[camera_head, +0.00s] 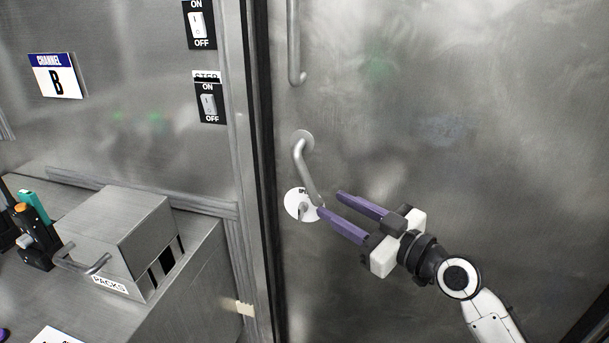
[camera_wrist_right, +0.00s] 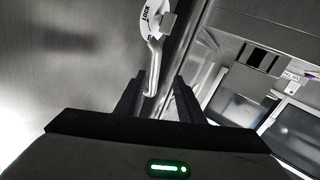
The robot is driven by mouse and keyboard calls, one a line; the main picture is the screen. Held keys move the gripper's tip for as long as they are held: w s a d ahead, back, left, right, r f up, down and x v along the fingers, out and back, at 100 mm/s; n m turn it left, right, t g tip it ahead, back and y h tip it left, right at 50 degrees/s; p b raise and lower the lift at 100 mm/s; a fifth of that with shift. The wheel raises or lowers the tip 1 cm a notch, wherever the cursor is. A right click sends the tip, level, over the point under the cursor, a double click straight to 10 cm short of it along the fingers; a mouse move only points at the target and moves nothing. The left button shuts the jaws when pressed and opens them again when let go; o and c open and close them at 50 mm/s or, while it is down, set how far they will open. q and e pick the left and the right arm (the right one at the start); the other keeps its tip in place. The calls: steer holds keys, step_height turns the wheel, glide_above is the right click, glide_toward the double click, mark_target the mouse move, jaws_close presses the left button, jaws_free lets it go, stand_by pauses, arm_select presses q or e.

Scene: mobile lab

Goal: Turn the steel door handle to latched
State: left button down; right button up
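The steel door handle (camera_head: 303,168) is a bent lever on the metal door, slanting down and slightly right from its round mount. A round white label plate (camera_head: 294,205) lies behind its lower end, partly covered. My right gripper (camera_head: 330,202) is open, its purple fingertips close to the lever's lower end. In the right wrist view, the handle (camera_wrist_right: 153,66) reaches down between the two spread fingers of my right gripper (camera_wrist_right: 158,88). The label plate (camera_wrist_right: 145,20) there reads LOCK. I cannot tell whether a finger touches the lever. My left gripper is not in view.
A fixed vertical bar handle (camera_head: 293,45) is above the lever. Left of the door frame (camera_head: 245,150) are ON/OFF switches (camera_head: 208,98) and a grey PACKS box (camera_head: 115,225) on a steel counter. The door surface to the right is clear.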

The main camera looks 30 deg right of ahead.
mark_target(309, 180)
steer(key=shift+t, duration=0.3)
steer(key=w, duration=0.3)
steer(key=w+r+p, duration=0.1)
steer(key=w, duration=0.2)
steer(key=w+a+r+p, duration=0.1)
steer(key=w, duration=0.3)
steer(key=shift+w+r, duration=0.1)
jaws_close()
